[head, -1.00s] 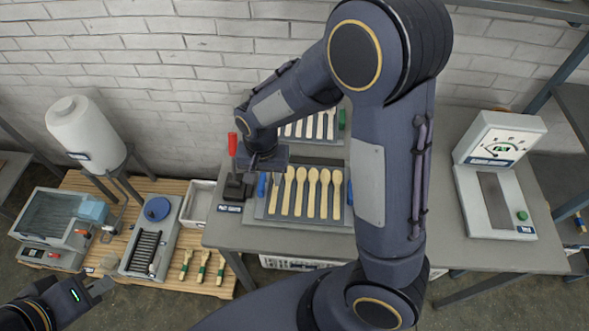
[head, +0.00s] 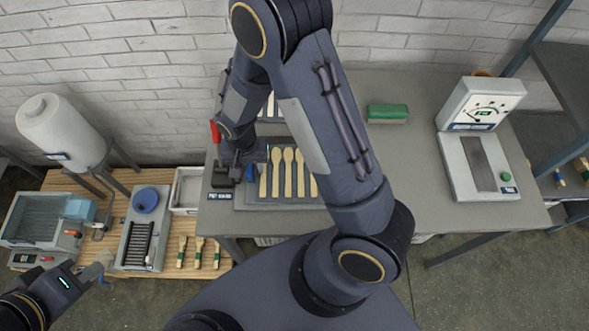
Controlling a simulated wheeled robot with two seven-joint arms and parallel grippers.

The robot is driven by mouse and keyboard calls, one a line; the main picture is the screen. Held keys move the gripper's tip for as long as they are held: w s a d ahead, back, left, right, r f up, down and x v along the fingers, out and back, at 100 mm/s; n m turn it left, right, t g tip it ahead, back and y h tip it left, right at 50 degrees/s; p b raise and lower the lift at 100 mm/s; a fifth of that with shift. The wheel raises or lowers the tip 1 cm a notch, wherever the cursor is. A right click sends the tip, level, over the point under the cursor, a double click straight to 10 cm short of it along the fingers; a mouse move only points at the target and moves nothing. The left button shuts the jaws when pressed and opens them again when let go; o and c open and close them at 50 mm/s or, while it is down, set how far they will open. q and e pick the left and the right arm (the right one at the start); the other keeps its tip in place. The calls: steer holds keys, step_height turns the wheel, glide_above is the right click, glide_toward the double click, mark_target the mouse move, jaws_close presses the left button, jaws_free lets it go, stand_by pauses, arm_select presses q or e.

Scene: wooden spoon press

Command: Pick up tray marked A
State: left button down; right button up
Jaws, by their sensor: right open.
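A grey tray (head: 252,204) with several wooden spoons lies on the grey table, with a blue handle (head: 249,173) at its left end. Its right part is hidden behind my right arm. A second tray with spoons (head: 269,103) lies behind it, mostly covered by the arm. I cannot read a letter A on either. My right gripper (head: 236,172) points down, open, at the left end of the front tray, close beside the blue handle; I cannot tell whether they touch. My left gripper (head: 100,268) is at the lower left, away from the trays; its jaw state is unclear.
A press with a red lever (head: 215,132) stands just left of the front tray. A green-topped block (head: 388,112) and a gauge device (head: 480,140) are on the right of the table. A white bin (head: 186,190) and machines stand on a low wooden platform at left.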

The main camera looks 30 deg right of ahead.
jaws_close()
steer(key=shift+r, duration=0.1)
stand_by(0.3)
